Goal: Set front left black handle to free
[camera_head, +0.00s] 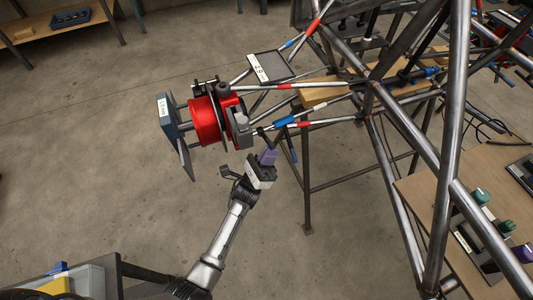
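My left gripper (267,155) is below the red cylinder of the tube chassis, pointing up toward it. A purple part shows at its tip; I cannot tell whether this is its fingers or something between them. A small dark handle-like piece (263,138) is just above the tip, beside the grey clamp block (239,127). I cannot tell whether the gripper touches it. Another dark bar (291,148) hangs to the right, under the blue-and-red banded tube (291,121). The front left handle's setting is too small to read. My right gripper is not in view.
The red cylinder (207,121) and blue labelled plate (170,117) stick out left of the chassis. Thick steel tubes (450,150) fill the right side, above a bench (417,192) with green and purple knobs. The concrete floor (80,150) is clear on the left.

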